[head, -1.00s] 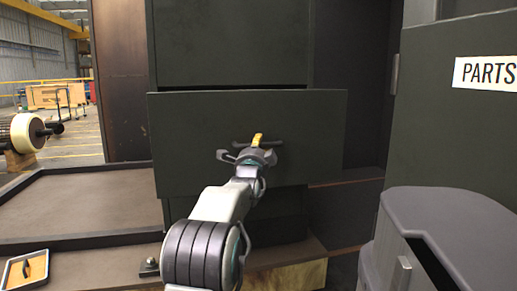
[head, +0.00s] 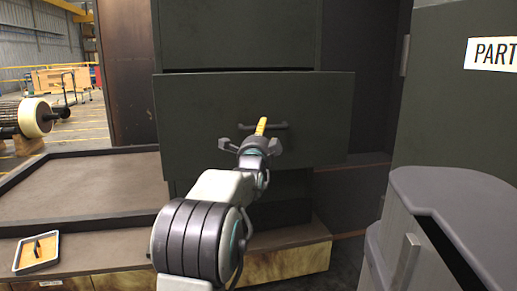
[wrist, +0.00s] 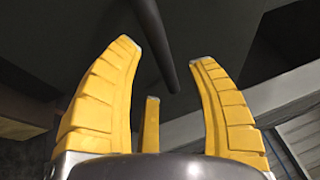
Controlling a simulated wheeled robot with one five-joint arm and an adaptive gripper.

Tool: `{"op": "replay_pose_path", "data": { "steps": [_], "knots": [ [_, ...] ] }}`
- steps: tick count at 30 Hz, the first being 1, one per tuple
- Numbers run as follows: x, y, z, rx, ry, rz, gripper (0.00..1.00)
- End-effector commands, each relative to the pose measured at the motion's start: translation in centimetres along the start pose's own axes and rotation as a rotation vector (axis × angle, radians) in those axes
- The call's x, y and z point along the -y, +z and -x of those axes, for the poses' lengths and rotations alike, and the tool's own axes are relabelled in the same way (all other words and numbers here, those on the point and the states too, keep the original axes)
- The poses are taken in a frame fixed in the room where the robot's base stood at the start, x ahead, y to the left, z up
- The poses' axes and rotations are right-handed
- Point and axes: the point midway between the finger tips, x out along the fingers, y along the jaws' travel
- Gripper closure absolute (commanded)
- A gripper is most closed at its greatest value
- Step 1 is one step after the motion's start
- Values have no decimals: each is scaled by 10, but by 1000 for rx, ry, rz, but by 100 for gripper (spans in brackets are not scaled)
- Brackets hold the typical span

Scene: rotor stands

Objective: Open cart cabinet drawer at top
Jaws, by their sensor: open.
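A dark green drawer (head: 200,110) of the cabinet stands out from the cabinet front, below another dark green panel, in the middle of the head view. Its dark bar handle (head: 282,126) is at the centre of its front. My gripper (head: 261,125) is at the handle, with a yellow finger in front of the bar. In the wrist view my gripper (wrist: 165,75) is open, its yellow fingers spread. The dark handle bar (wrist: 155,40) shows beyond and between the fingertips. I cannot tell whether any finger touches it.
A grey bin-like unit (head: 455,190) stands close at the right, beside a panel with a PARTS label (head: 492,54). A low, rimmed platform (head: 85,195) is at the left. A small tray (head: 37,253) lies at the front left. A roller (head: 35,117) stands behind.

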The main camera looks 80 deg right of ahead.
Motion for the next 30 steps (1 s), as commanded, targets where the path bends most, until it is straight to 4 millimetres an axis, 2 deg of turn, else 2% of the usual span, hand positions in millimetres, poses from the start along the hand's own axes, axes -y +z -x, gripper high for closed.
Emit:
{"op": "replay_pose_path", "data": {
  "steps": [6, 15, 22, 30],
  "knots": [
    [0, 0, 32, 0, 0, 0, 48],
    [0, 0, 66, 0, 0, 0, 48],
    [0, 0, 79, 0, 0, 0, 48],
    [0, 0, 82, 0, -1, 0, 48]
  ]
}}
